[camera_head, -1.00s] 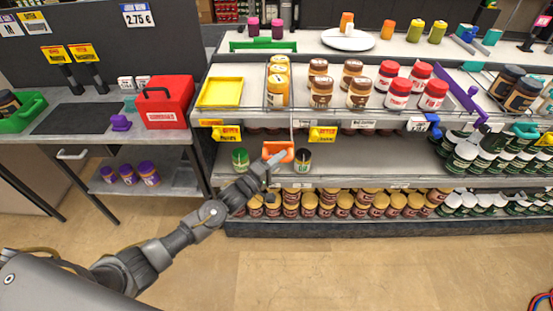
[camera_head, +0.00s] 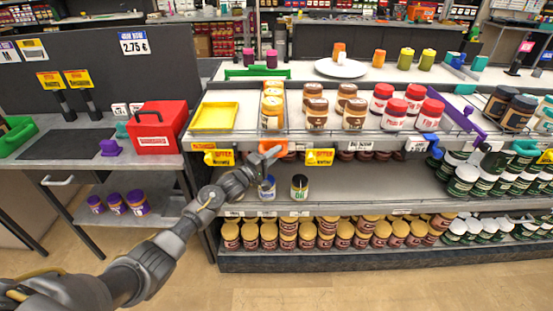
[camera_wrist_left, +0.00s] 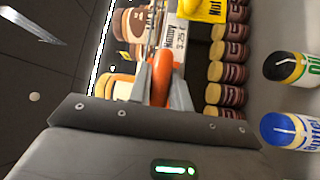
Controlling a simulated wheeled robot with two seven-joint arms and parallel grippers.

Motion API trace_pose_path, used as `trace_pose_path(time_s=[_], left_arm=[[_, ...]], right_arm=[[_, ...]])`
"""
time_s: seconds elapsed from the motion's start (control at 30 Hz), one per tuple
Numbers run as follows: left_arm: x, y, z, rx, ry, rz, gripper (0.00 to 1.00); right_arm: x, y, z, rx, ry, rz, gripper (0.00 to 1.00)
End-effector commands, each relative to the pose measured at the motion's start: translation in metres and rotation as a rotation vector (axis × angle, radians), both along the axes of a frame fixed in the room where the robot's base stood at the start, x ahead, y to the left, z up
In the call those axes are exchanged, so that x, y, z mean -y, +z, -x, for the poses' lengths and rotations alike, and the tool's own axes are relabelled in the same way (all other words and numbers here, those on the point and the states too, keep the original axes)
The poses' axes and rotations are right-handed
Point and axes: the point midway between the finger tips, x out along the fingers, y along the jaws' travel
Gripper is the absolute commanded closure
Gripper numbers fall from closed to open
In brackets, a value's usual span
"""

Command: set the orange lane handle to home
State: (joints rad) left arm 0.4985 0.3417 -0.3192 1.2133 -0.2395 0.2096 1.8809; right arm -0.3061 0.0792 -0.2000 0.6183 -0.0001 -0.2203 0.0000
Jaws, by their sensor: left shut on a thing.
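The orange lane handle (camera_head: 272,148) shows at the front edge of the upper shelf, between two yellow price tags, below the lane of jars with yellow lids (camera_head: 272,112). My left gripper (camera_head: 268,156) is at the handle and partly covers it. In the left wrist view the handle (camera_wrist_left: 162,72) is an upright orange piece between the two grey fingers, and the gripper is shut on it. It lies beside a white price label (camera_wrist_left: 177,40). My right gripper is in no view.
Jars with a blue lid (camera_head: 267,188) and a black lid (camera_head: 300,187) stand on the shelf below, close to my left gripper. A yellow tag (camera_head: 319,157) hangs just right of the handle. A red toolbox (camera_head: 157,127) stands on the left table.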

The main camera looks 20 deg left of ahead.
Motion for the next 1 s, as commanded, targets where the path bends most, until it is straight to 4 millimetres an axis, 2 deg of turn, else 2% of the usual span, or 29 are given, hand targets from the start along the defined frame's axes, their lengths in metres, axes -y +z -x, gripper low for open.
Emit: trace_pose_path(time_s=[0.07, 0.1, 0.23, 0.5, 0.63, 1.0], left_arm=[[-0.002, 0.004, -0.002, 0.007, 0.006, 0.001, 1.0], [-0.002, 0.004, -0.002, 0.007, 0.006, 0.001, 0.76], [-0.002, 0.004, -0.002, 0.007, 0.005, 0.001, 0.59], [0.0, 0.002, -0.001, 0.005, 0.003, 0.0, 0.59], [-0.004, -0.001, 0.006, 0.004, 0.002, 0.0, 0.59], [-0.035, -0.011, 0.069, 0.003, 0.004, -0.001, 0.59]], right_arm=[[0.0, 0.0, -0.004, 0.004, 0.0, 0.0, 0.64], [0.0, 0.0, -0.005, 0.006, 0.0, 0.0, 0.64], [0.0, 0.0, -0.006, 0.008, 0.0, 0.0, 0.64], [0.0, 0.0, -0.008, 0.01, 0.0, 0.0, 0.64], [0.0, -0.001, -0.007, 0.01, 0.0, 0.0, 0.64], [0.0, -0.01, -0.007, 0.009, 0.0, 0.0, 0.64]])
